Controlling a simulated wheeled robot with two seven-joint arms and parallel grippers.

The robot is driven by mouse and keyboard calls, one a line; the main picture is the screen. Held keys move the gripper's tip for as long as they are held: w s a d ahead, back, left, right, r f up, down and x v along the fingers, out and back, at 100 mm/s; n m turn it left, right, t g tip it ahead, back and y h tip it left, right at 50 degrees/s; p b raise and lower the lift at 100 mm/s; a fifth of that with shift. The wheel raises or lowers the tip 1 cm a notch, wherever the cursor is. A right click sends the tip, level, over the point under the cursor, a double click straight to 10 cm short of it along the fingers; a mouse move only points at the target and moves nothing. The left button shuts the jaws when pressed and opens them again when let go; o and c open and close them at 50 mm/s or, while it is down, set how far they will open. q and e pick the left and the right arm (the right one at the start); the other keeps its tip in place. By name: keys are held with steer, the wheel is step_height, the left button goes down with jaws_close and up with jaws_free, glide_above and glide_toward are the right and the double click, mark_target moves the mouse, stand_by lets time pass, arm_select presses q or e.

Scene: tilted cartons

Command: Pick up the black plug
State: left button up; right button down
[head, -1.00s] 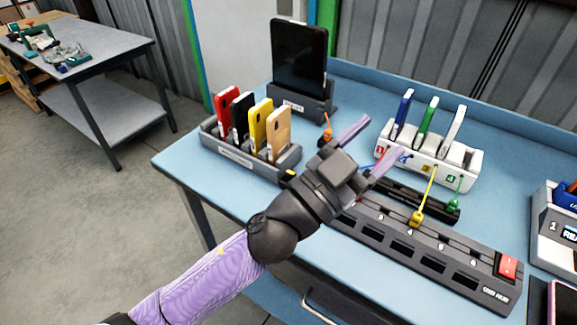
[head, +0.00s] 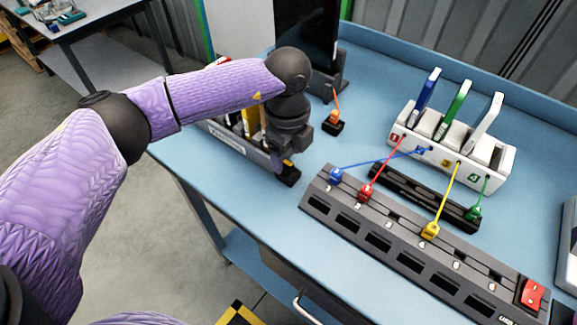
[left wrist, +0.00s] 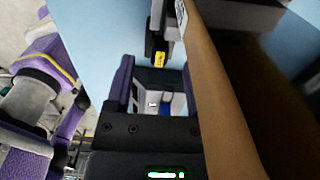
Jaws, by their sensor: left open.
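The black plug (head: 289,178) lies on the blue bench at the front right corner of the phone rack, small and dark. In the left wrist view a black body with a yellow label (left wrist: 159,59), seemingly this plug, shows just beyond the fingertips and between their lines. My left gripper (head: 280,160) points down beside the rack, close above the plug, its purple fingers partly hidden by its own body. In the left wrist view its two fingers (left wrist: 156,75) stand apart with nothing clamped. I cannot tell whether they touch the plug. My right gripper is not in view.
The phone rack (head: 228,140) is right beside the gripper. An orange plug (head: 333,126) lies behind it. A grey socket strip (head: 400,262) with coloured plugs and a white rack (head: 455,158) stand to the right.

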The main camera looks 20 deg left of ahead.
mark_target(288, 163)
arm_select(q)
step_height(288, 163, down, 3)
steer(key=shift+r, duration=0.1)
jaws_close()
steer(key=shift+r, duration=0.1)
stand_by(0.3)
step_height(288, 163, up, 9)
steer(key=shift+r+p, duration=0.1)
steer(key=shift+p, duration=0.8)
steer(key=shift+r, duration=0.35)
steer(key=shift+r, duration=0.2)
steer(key=shift+r+p, duration=0.45)
steer(key=shift+p, duration=0.2)
